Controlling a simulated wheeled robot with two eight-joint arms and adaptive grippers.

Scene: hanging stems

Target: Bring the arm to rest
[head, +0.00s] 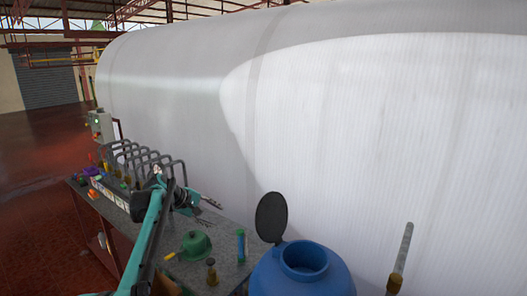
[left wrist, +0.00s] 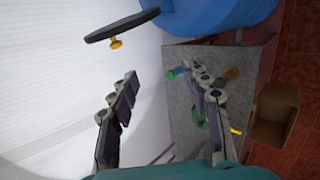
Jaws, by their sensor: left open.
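My left arm (head: 150,225), teal, reaches up over the workbench from the bottom left of the head view. Its gripper (head: 211,207) is open and empty above the bench, to the right of the rack. In the left wrist view the two fingers of the left gripper (left wrist: 165,75) stand wide apart with nothing between them. No right gripper shows in either view.
The grey workbench (head: 223,247) carries a rack of curved bars (head: 150,160), a green domed object (head: 196,245) and a blue-green cylinder (head: 240,246). A blue barrel (head: 305,285) with a raised dark lid (head: 271,217) stands right.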

